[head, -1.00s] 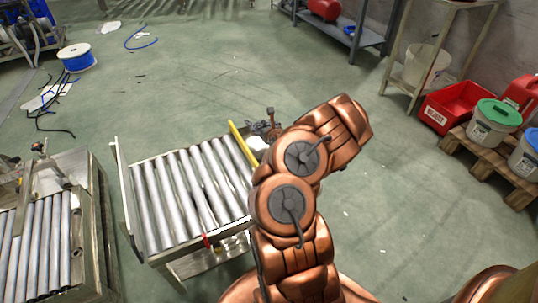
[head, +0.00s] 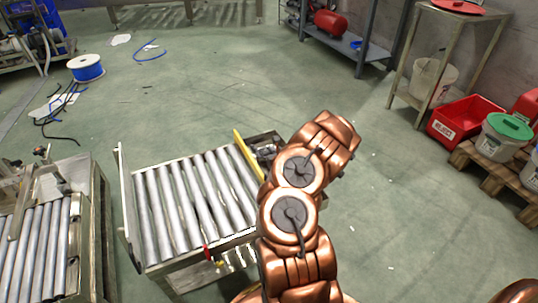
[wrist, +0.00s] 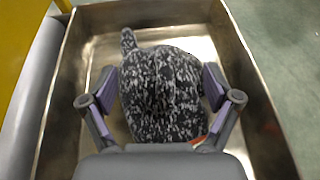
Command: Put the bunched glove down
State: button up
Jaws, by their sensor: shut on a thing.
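The bunched glove (wrist: 162,85) is a speckled black-and-grey bundle in the middle of the wrist view. One finger of it sticks up at the upper left. My gripper (wrist: 160,92) has a purple-padded finger on each side of it and is shut on it. The glove is over a metal tray (wrist: 90,50) with raised walls. I cannot tell whether it touches the tray floor. In the head view my copper arm hides most of this spot, and the glove cannot be made out there.
A roller table (head: 190,205) with a yellow rail (head: 248,155) stands left of my arm. Another roller bench (head: 35,245) is at far left. A red bin (head: 462,122) and a green-lidded bucket (head: 505,135) are at right. The floor between is mostly clear.

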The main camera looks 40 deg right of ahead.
jog(key=shift+f, duration=0.1)
jog(key=o, duration=0.8)
